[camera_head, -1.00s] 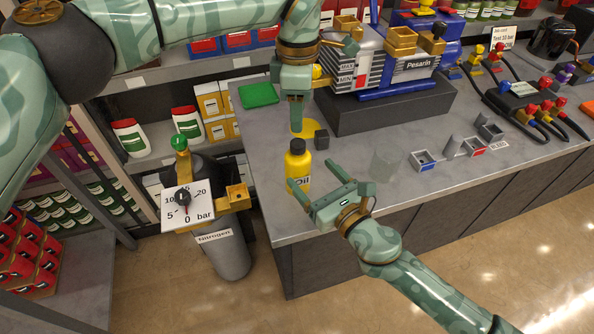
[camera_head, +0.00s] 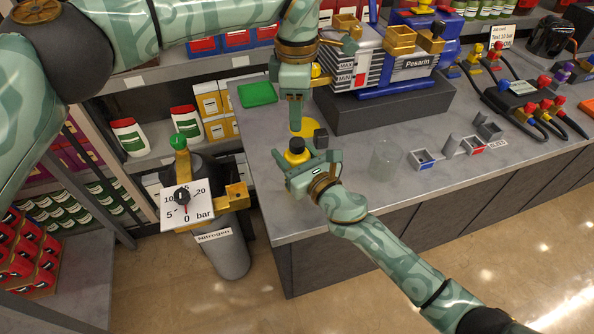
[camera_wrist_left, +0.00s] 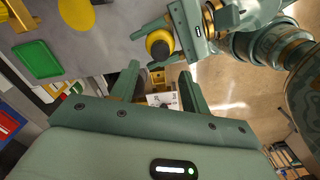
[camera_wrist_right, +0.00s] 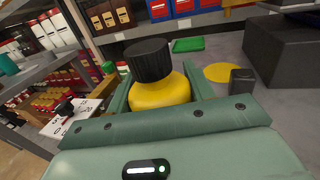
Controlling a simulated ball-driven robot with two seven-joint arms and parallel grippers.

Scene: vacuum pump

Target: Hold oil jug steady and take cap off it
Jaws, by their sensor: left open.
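The oil jug (camera_head: 298,160) is a yellow bottle with a black cap (camera_head: 297,145), upright near the counter's front edge. My right gripper (camera_head: 306,158) has its fingers on both sides of the jug below the cap. In the right wrist view the yellow jug body (camera_wrist_right: 160,95) and ribbed black cap (camera_wrist_right: 148,60) stand between the fingers; whether both touch it is unclear. My left gripper (camera_head: 296,122) is open and empty, pointing down above and behind the jug.
A yellow disc (camera_head: 311,127) and small dark block (camera_head: 321,139) lie behind the jug. A clear beaker (camera_head: 385,160) stands to the right. The pump (camera_head: 385,65) is at the back on a dark block. A nitrogen cylinder with gauge (camera_head: 187,200) stands left of the counter.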

